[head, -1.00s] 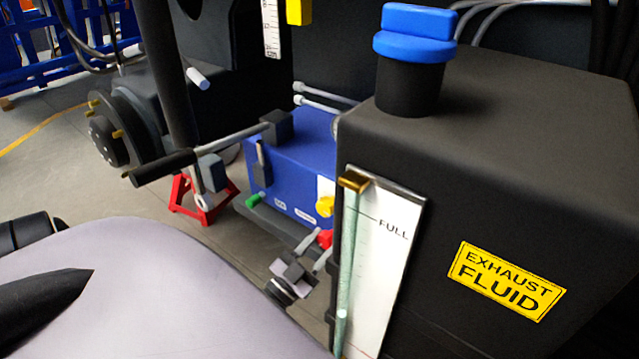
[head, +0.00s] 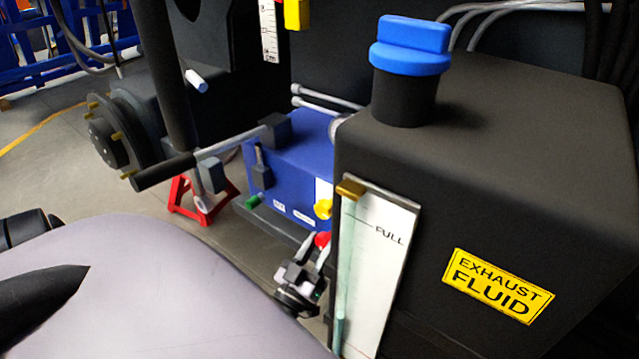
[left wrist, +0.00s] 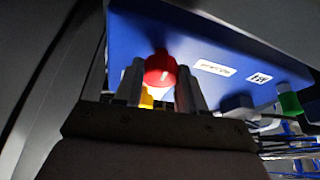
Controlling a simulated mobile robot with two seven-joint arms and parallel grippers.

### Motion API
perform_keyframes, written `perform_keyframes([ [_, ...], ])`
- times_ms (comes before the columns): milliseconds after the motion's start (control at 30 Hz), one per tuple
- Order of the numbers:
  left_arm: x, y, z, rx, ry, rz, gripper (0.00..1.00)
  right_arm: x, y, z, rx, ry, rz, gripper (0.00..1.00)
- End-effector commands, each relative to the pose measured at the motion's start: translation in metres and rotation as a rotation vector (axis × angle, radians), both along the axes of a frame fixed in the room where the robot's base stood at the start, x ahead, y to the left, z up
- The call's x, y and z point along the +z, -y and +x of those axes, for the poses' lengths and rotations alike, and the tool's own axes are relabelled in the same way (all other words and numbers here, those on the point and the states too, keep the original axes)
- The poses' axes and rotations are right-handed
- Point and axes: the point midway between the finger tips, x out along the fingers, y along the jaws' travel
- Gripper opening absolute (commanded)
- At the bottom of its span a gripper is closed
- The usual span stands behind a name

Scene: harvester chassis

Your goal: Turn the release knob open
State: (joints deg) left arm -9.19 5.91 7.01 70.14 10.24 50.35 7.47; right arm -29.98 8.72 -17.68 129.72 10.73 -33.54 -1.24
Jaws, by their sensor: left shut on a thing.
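A blue pump box (head: 298,155) stands low behind the black exhaust fluid tank. A red knob (head: 322,239) sticks out from it near the tank's lower left edge, and a yellow knob (head: 323,208) sits above it. My left gripper (head: 316,251) reaches up to the red knob from below. In the left wrist view, the red knob (left wrist: 160,68) lies between the two fingers (left wrist: 159,82), and the gripper is shut on it. The yellow knob (left wrist: 146,98) is partly hidden behind it there. My right gripper is not in view.
The exhaust fluid tank (head: 510,170) with its blue cap (head: 410,45) and level gauge (head: 375,265) stands close right of my gripper. A pump handle (head: 165,171) juts left. A green knob (head: 252,202), red stand (head: 205,205) and wheel hub (head: 110,140) lie left.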

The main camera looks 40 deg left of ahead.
Motion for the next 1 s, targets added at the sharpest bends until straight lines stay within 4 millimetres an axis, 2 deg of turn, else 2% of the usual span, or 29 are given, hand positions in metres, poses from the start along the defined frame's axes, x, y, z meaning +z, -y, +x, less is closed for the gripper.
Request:
perform_keyframes([
  [267, 0.0, -0.001, -0.001, 0.002, 0.001, 0.0, 0.09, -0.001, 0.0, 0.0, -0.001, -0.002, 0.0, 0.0],
  [300, 0.0, -0.001, -0.001, 0.002, 0.001, 0.0, 0.43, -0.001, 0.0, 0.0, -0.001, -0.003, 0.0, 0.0],
  [367, 0.0, -0.001, -0.001, 0.002, 0.001, 0.0, 0.63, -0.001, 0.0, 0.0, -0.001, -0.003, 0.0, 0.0],
  [400, 0.0, -0.001, 0.0, 0.002, 0.001, 0.0, 0.65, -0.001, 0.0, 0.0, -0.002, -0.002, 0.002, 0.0],
  [733, -0.002, 0.0, -0.004, 0.001, -0.001, 0.0, 0.65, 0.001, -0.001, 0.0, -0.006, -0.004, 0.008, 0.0],
  [1000, -0.018, 0.008, -0.042, 0.002, -0.004, 0.0, 0.65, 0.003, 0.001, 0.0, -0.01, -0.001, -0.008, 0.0],
])
